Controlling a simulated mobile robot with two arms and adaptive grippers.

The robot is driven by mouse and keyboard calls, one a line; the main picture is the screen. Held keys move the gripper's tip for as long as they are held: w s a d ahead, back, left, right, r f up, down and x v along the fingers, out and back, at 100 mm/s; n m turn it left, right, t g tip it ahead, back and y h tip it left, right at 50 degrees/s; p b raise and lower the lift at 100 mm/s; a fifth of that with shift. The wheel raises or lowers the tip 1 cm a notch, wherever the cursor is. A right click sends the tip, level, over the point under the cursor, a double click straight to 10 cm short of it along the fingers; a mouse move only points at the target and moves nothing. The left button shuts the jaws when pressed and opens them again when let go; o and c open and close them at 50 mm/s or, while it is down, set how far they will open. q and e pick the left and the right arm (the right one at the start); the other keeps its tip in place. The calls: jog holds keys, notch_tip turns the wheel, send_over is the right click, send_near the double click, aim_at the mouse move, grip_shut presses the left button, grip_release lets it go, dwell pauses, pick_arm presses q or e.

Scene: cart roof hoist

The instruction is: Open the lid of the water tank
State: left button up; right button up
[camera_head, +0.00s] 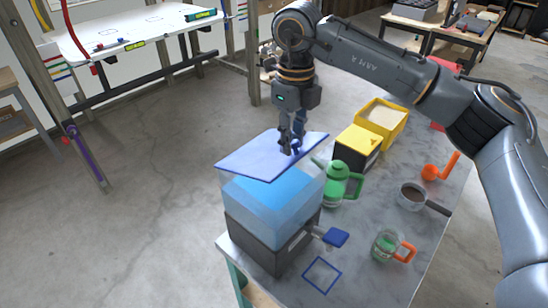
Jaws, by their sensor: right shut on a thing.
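The water tank (262,208) is a see-through box with blue water, set on a dark grey base (259,244) at the near end of a marble-topped table. Its flat blue lid (254,157) lies above the tank and looks raised and tilted; I cannot tell if one edge still touches the tank. My right gripper (291,147) comes down from above and is shut on the lid near its far right part. The fingers partly hide the grip point. My left gripper is not in view.
Right of the tank stand a green kettle (336,186), a yellow-topped box (358,146), a yellow bin (386,118), a pan (411,195), an orange scoop (431,172) and a glass mug (386,244). A blue square outline (322,275) marks the bare tabletop in front. Open floor lies left.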

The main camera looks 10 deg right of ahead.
jog(key=shift+a+r, duration=0.1)
jog(key=shift+r, duration=0.05)
jog(key=shift+w+a+r+p, duration=0.3)
jog(key=shift+w+r+p, duration=0.1)
jog(key=shift+r+p, duration=0.2)
jog(key=shift+w+a+r+p, duration=0.25)
jog(key=shift+w+r+p, duration=0.1)
jog(key=shift+r+p, duration=0.15)
jog(key=shift+w+a+r+p, duration=0.3)
jog(key=shift+w+r, duration=0.05)
jog(key=shift+r, duration=0.05)
jog(key=w+a+r+p, duration=0.2)
jog(key=p, duration=0.1)
jog(key=shift+w+a+r, duration=0.15)
jog(key=shift+w+r, duration=0.15)
jog(key=shift+w, duration=0.1)
